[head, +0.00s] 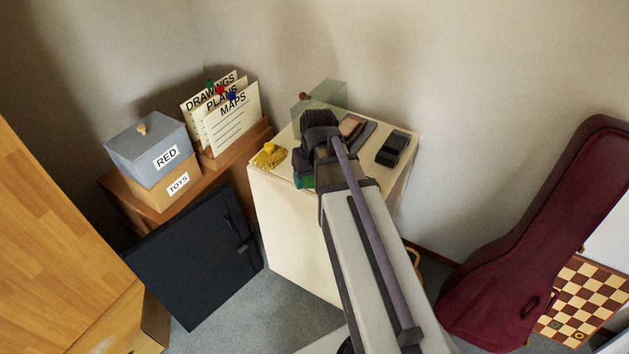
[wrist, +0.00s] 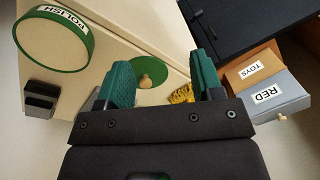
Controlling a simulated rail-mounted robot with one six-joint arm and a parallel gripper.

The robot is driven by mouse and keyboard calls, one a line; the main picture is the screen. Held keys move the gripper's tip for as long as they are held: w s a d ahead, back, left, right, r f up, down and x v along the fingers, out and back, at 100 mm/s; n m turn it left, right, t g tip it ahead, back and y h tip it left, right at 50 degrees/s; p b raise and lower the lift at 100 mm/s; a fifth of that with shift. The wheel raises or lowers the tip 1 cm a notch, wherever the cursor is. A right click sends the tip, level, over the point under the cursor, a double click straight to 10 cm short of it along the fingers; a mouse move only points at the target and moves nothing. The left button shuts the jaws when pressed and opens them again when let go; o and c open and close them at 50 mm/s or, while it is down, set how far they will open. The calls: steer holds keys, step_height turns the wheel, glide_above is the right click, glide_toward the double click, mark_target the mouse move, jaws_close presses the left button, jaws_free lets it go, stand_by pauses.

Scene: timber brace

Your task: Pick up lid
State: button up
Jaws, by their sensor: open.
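A flat round green lid with a pale wooden knob (wrist: 147,80) lies on the cream cabinet top, seen in the wrist view between the fingers of my gripper (wrist: 160,72). My gripper is open, with a green finger on each side of the lid and nothing held. Whether the fingers are level with the lid cannot be told. In the head view my gripper (head: 306,165) is over the cabinet (head: 290,225), and my arm hides much of that area. A round tin marked POLISH (wrist: 55,42), with a green rim, shows in the wrist view.
A crumpled yellow cloth (head: 268,156) lies near the cabinet's left edge. A dark block (head: 391,149) sits at the right, and a clear box (head: 325,95) at the back. The RED box (head: 150,148) is on the TOYS box (head: 170,186). A black folder (head: 195,262) leans below.

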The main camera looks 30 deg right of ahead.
steer(key=w+d+n+t+y, duration=0.2)
steer(key=w+d+n+t, duration=0.1)
steer(key=w+d+n, duration=0.75)
steer(key=shift+g, duration=0.3)
steer(key=b+x, duration=0.6)
steer(key=shift+s+a+f, duration=0.1)
steer(key=shift+a+f, duration=0.2)
steer(key=shift+f, duration=0.1)
steer(key=shift+r, duration=0.1)
steer(key=b+x, duration=0.5)
steer(key=shift+w+a, duration=0.2)
steer(key=shift+w, duration=0.05)
steer(key=shift+r, duration=0.15)
steer(key=shift+c, duration=0.2)
steer(key=c, duration=1)
steer(key=shift+o, duration=0.2)
